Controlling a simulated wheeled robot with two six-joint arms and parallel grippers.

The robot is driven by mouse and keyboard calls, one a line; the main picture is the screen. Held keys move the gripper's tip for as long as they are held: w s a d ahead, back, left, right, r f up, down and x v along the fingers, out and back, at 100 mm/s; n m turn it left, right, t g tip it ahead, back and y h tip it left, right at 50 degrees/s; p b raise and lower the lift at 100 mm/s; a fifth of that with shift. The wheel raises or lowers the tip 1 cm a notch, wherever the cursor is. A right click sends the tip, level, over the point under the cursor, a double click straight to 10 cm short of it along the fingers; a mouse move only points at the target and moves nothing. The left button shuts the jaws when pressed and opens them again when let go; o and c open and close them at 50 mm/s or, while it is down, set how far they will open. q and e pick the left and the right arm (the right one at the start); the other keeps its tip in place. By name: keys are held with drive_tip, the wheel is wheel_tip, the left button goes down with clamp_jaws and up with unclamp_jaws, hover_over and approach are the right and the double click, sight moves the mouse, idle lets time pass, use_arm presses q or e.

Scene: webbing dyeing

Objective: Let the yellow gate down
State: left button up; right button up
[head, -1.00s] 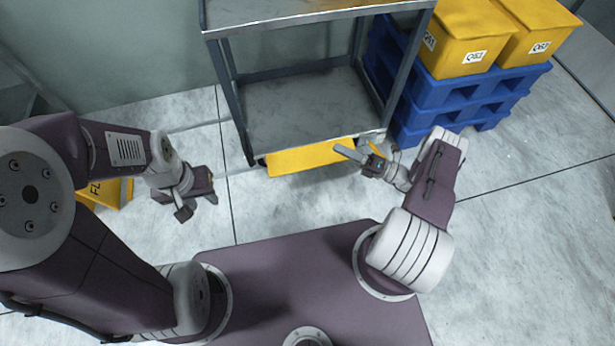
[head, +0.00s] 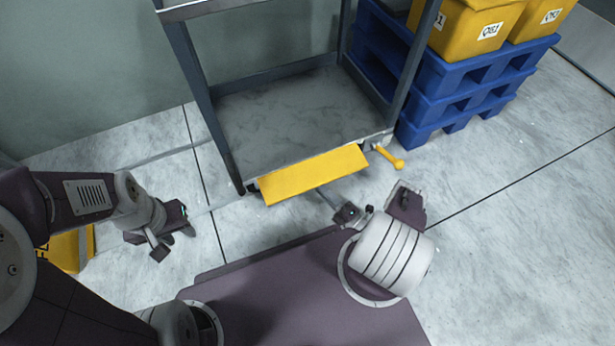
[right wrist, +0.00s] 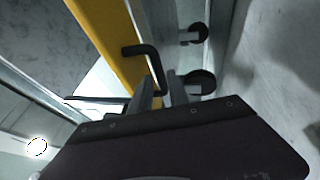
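The yellow gate (head: 314,174) is a long flat panel along the front edge of the grey cart's lower deck (head: 290,120). It also shows in the right wrist view (right wrist: 112,45), with a black bent handle (right wrist: 147,52) on it. My right gripper (head: 332,204) is just in front of the gate. In the right wrist view its fingers (right wrist: 161,90) are close on both sides of the handle's end, which they partly hide. My left gripper (head: 172,243) is open and empty over the floor.
Blue pallets (head: 455,85) with yellow bins (head: 470,25) stand right of the cart. A yellow floor sign (head: 72,250) is at the left, partly behind my left arm. Cart casters (right wrist: 200,80) show near my right gripper. The floor at right is clear.

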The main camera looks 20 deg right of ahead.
sight(314, 176)
drive_tip(key=b+x, duration=0.2)
drive_tip(key=x, duration=0.4)
drive_tip(key=shift+w+a, duration=0.15)
drive_tip(key=shift+w, duration=0.2)
drive_tip(key=shift+r, duration=0.1)
clamp_jaws()
idle(0.9)
